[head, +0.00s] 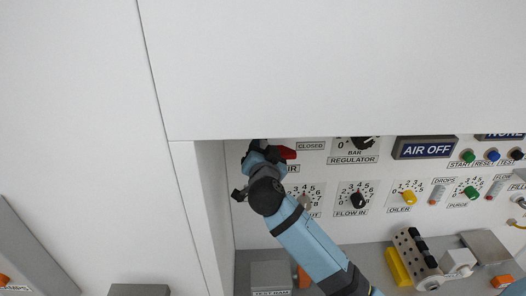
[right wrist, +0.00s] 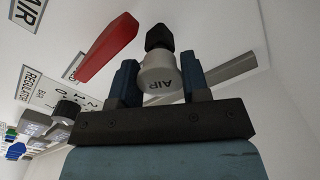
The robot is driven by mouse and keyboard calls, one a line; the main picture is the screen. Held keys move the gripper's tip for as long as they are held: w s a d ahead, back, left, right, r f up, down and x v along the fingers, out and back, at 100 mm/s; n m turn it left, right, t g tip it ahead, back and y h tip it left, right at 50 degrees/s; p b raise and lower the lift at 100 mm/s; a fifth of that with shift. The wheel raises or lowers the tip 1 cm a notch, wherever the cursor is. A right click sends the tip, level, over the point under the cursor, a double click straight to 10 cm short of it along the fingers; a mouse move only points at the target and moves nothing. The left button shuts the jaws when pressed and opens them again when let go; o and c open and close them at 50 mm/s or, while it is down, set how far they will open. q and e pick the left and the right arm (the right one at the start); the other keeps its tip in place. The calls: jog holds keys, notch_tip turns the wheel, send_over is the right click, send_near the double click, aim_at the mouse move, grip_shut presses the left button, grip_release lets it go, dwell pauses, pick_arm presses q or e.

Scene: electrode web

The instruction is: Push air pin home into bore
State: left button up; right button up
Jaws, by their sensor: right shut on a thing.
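My right gripper (head: 262,150) is up at the left end of the recessed panel, by the red lever (head: 285,153). In the right wrist view the gripper (right wrist: 160,78) is shut on the white air pin (right wrist: 159,84), a short cylinder marked AIR, with a dark finger on each side. A black piece (right wrist: 158,38) shows at the pin's far end; whether it is part of the pin I cannot tell. The red lever (right wrist: 108,48) slants just left of the pin. The bore cannot be made out. My left gripper is not in view.
The panel holds a regulator knob (head: 364,143), a flow-in dial (head: 357,200) and a yellow oiler knob (head: 409,197). A white side wall (head: 211,190) stands close left of the gripper. Below, a shelf carries a yellow block (head: 397,267) and a grey box (head: 270,275).

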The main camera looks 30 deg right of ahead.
jog(key=shift+w+d, duration=0.2)
jog(key=shift+w, duration=0.2)
jog(key=o, duration=1.1)
jog(key=shift+f, duration=0.1)
jog(key=shift+s+a+f, duration=0.15)
jog(key=shift+s+a, duration=0.05)
jog(key=shift+s, duration=0.2)
jog(key=b+v, duration=0.2)
jog(key=v, duration=1.1)
jog(key=shift+r, duration=0.3)
